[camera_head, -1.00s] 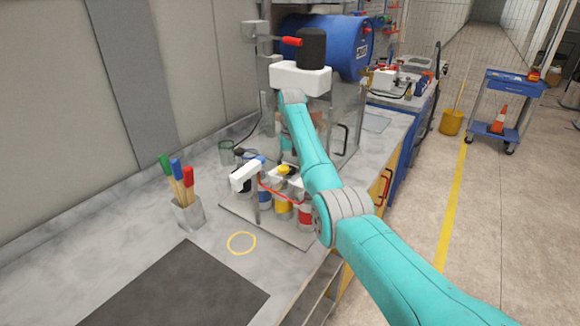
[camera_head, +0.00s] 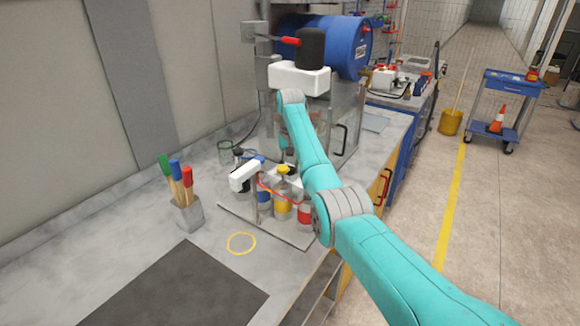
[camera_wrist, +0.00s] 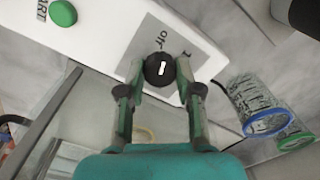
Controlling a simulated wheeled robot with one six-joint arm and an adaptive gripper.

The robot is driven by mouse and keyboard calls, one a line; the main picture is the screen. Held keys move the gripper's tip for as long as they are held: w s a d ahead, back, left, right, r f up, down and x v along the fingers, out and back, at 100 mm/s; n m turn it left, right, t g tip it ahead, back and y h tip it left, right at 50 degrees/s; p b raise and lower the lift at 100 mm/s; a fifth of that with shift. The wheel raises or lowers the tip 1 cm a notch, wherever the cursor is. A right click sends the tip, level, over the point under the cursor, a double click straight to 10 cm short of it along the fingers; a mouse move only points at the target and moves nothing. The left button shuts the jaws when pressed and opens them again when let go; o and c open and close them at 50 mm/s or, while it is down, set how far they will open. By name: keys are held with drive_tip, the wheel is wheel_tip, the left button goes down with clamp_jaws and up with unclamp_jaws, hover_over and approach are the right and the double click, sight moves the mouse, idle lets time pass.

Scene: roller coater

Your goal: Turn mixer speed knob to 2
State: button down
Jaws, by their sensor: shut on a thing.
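The mixer speed knob (camera_wrist: 160,69) is a small black dial with a white pointer mark, set on a white panel (camera_wrist: 105,30) in the wrist view. My gripper (camera_wrist: 159,73) is shut on the knob, with one finger on each side of it. The pointer stands nearly upright in the picture, leaning slightly right. A grey label beside the knob is partly visible; its markings are cut off or too small to read fully. In the head view the white mixer housing (camera_head: 299,78) shows at the end of my arm; the knob and fingers are hidden there.
A green START button (camera_wrist: 63,13) sits on the same panel. A glass beaker with a blue rim (camera_wrist: 252,105) is at the right. On the bench are a rack of coloured bottles (camera_head: 283,209) and a brush holder (camera_head: 188,214). A blue drum (camera_head: 345,45) lies behind the mixer.

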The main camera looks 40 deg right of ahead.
drive_tip(key=m, duration=1)
drive_tip(key=shift+m, duration=0.4)
drive_tip(key=m, duration=0.5)
drive_tip(key=shift+m, duration=0.3)
drive_tip(key=m, duration=0.5)
drive_tip(key=shift+m, duration=0.4)
drive_tip(key=c, duration=0.8)
unclamp_jaws()
drive_tip(key=shift+o, duration=0.2)
drive_tip(key=shift+r, duration=0.15)
